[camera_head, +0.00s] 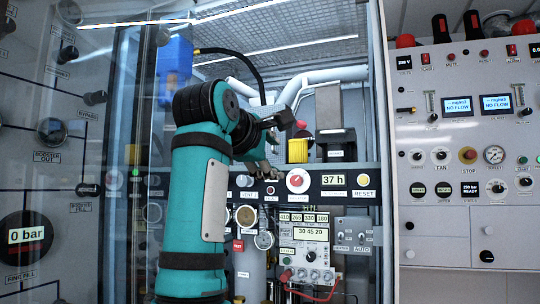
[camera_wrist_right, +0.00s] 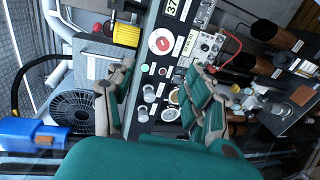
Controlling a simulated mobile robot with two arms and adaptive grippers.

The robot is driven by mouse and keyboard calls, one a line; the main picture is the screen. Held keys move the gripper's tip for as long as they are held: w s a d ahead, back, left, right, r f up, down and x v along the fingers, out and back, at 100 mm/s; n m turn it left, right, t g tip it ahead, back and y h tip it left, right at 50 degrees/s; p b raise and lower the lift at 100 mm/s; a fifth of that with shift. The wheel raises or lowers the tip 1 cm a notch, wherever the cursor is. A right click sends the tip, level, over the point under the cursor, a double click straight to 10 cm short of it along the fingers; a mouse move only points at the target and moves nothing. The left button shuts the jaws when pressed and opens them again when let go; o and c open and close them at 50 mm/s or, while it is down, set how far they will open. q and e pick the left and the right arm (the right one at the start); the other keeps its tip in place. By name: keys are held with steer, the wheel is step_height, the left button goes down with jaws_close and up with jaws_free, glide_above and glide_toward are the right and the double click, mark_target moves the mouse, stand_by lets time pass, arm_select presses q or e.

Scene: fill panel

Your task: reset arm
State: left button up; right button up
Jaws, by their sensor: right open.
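My right arm, teal with dark joints, rises through the middle of the head view and bends at the top. Its right gripper (camera_head: 262,166) is partly hidden behind the arm, in front of the black control strip (camera_head: 335,181) of the open cabinet. In the right wrist view the right gripper (camera_wrist_right: 161,78) is open. Its two teal fingers are wide apart with nothing held between them, and the panel shows beyond them. Whether it touches the panel I cannot tell. My left gripper is in neither view.
The strip carries a red-centred knob (camera_head: 298,181) and a "37 h" display (camera_head: 333,180). A yellow cylinder (camera_head: 297,150) and a blue box (camera_head: 174,56) sit above. A gauge panel (camera_head: 465,160) stands right, a glass-like panel with a "0 bar" gauge (camera_head: 26,236) left.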

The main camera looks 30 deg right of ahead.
steer(key=shift+a, duration=0.25)
